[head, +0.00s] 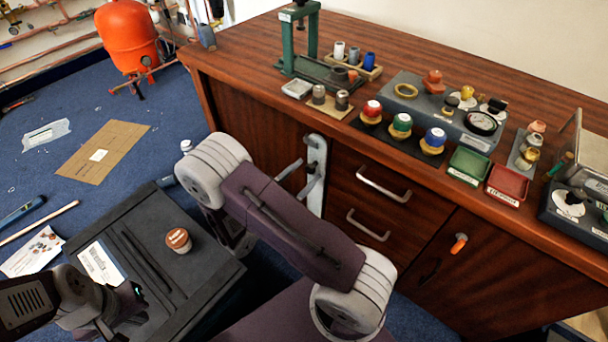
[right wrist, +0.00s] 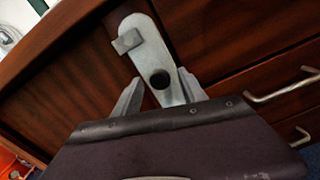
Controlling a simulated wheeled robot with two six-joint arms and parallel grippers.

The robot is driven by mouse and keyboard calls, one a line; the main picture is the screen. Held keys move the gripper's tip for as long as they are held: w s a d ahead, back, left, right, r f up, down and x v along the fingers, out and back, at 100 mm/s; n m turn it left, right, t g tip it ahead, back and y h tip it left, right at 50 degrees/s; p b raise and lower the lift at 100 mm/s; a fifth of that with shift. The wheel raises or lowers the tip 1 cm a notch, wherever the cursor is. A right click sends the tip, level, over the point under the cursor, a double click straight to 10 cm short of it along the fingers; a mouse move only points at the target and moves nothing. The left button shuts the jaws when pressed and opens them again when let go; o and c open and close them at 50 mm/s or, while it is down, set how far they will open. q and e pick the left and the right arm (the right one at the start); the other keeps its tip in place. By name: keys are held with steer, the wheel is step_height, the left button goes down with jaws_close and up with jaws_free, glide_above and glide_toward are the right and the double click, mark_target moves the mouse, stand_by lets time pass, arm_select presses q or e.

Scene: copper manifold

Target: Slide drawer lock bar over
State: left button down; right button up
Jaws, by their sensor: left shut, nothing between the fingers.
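The lock bar (head: 317,160) is a light grey metal strip standing upright on the cabinet front, between the left door and the drawers. In the right wrist view the lock bar (right wrist: 150,48) has a rounded end, a square tab and a dark round hole. My right gripper (head: 300,178) is at the bar, its fingers apart. In the right wrist view my right gripper (right wrist: 163,96) has one finger on each side of the bar's lower part; contact cannot be told. My left gripper (head: 132,302) is shut and empty at the lower left, far from the bar.
Two drawers with metal handles (head: 383,186) are right of the bar, then a door with an orange latch (head: 459,243). The wooden top (head: 240,62) carries a green press and several small parts. A dark case (head: 195,285) with a brown-lidded jar (head: 178,240) stands in front.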

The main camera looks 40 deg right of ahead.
jaws_close()
stand_by(1.3)
